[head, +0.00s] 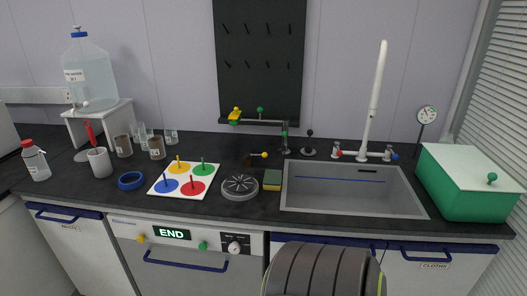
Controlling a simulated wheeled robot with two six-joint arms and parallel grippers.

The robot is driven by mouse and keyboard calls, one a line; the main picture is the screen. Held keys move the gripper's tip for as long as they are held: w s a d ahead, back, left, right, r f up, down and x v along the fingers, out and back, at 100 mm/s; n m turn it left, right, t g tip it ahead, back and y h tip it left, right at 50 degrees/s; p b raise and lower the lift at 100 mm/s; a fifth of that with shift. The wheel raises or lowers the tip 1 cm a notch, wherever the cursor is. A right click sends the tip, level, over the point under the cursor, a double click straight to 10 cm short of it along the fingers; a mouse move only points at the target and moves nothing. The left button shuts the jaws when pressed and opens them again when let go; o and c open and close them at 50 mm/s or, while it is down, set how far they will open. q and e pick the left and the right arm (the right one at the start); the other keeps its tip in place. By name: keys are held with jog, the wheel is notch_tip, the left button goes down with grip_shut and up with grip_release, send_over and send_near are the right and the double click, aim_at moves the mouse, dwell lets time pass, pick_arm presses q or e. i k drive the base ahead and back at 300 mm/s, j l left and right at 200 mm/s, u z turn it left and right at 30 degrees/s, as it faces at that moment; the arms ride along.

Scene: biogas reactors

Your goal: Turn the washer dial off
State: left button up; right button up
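The washer (129,223) is built in under the counter, with a display (171,233) reading END. A yellow button (141,238) and a green button (203,245) are on the same panel. Neither of my grippers is in view. A dark ribbed rounded part, likely mine, rises at the bottom centre, right of the dial.
A blue bar handle (186,262) crosses the washer door below the panel. Cabinets with blue handles stand on both sides. The sink (420,200), a green box (462,195), a coloured-circle board (185,193) and a round dish (240,195) are on the counter above.

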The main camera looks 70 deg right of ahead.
aim_at(234, 248)
jog(key=z, duration=1.8)
